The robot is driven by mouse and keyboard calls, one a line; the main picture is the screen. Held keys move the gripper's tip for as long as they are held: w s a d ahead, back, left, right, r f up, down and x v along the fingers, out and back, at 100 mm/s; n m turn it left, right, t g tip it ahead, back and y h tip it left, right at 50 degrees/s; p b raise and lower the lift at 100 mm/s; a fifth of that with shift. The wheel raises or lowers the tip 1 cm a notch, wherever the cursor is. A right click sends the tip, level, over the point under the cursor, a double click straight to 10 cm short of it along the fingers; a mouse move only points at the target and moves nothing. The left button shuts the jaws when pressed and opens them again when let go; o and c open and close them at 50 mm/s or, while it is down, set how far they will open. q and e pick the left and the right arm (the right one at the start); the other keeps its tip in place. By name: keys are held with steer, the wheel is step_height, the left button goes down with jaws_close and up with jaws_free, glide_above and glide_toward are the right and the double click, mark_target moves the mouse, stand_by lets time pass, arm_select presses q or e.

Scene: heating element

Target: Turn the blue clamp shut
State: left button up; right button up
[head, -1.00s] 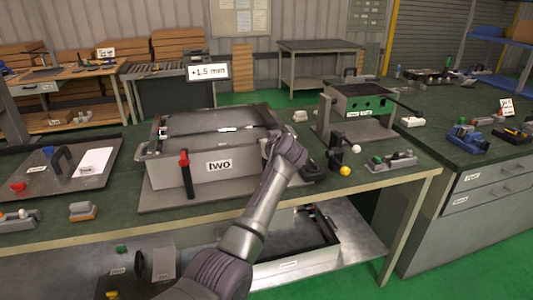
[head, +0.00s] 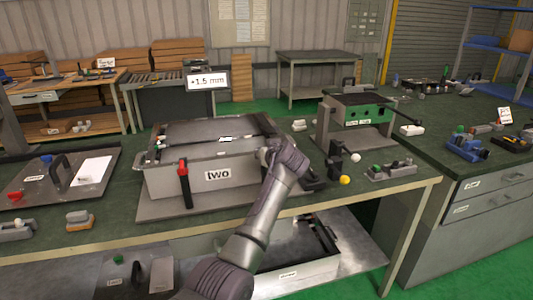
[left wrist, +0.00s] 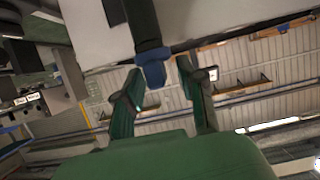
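The grey box labelled "two" (head: 218,174) stands on a flat plate on the bench in the head view. A black upright clamp lever with a red tip (head: 183,170) is at its front left. My left arm reaches to the box's front right corner, and its gripper is hidden there. In the left wrist view, the blue clamp tip (left wrist: 152,73) sits at the end of a dark lever (left wrist: 143,25), beside a pale grey wall. My left gripper (left wrist: 160,67) is open, with its green fingers either side of the blue tip; contact is unclear. My right gripper is out of view.
A green-fronted fixture (head: 365,112) stands right of the box, with a yellow ball (head: 344,180) and a small grey block piece (head: 391,171) before it. A dark panel with a handle (head: 60,172) lies at left. A "+1.5 mm" sign (head: 208,80) stands behind the box.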

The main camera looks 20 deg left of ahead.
arm_select(q)
steer(key=v, duration=1.2)
